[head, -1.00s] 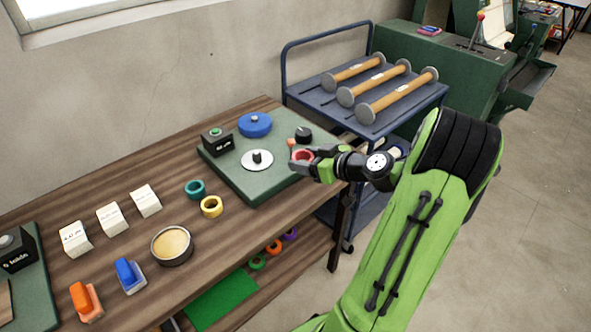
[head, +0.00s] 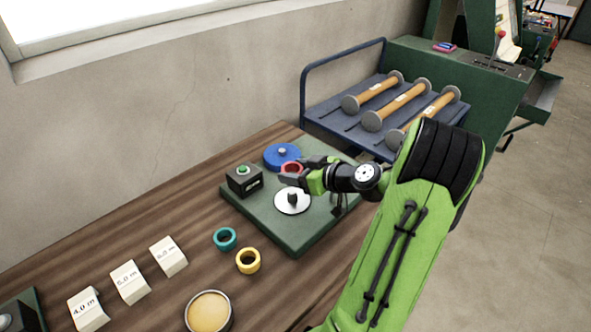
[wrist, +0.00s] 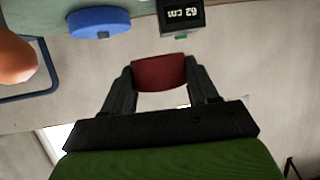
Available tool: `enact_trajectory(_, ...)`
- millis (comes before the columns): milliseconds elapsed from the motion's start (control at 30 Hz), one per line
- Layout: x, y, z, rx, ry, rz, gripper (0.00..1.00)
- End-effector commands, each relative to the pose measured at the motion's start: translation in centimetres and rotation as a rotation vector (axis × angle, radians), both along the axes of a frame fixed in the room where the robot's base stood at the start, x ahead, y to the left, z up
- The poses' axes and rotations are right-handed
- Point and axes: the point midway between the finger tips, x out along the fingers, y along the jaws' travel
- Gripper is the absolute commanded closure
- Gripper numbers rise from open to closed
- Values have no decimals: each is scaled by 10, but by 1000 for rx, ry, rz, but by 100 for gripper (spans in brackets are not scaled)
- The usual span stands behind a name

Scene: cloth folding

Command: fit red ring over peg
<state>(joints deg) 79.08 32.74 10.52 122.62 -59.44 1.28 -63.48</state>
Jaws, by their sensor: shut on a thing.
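The red ring (head: 292,166) is held between the fingers of my gripper (head: 290,172), raised above the green board (head: 262,214). It also shows in the wrist view (wrist: 160,73), pinched between both fingertips (wrist: 160,80). The short dark peg (head: 292,197) stands on a white round plate (head: 283,207) on the board. In the head view the ring appears just above the peg in the picture and apart from it. The wrist view does not show the peg. The exact height of the ring over the board cannot be told.
A blue disc (head: 275,155) and a black display box (head: 243,180) sit on the board; the wrist view shows the disc (wrist: 98,24) and the box reading 62 cm (wrist: 182,16). Teal (head: 224,239) and yellow (head: 248,261) rings lie on the wooden table (head: 150,225).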

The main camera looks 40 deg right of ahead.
Motion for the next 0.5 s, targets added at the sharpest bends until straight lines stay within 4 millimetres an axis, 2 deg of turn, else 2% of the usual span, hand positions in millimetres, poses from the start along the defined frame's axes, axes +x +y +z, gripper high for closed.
enact_trajectory(33, 0, 0, -8, 1, 0, 1, 70)
enact_trajectory(500, 0, 0, -51, 0, 0, -1, 70)
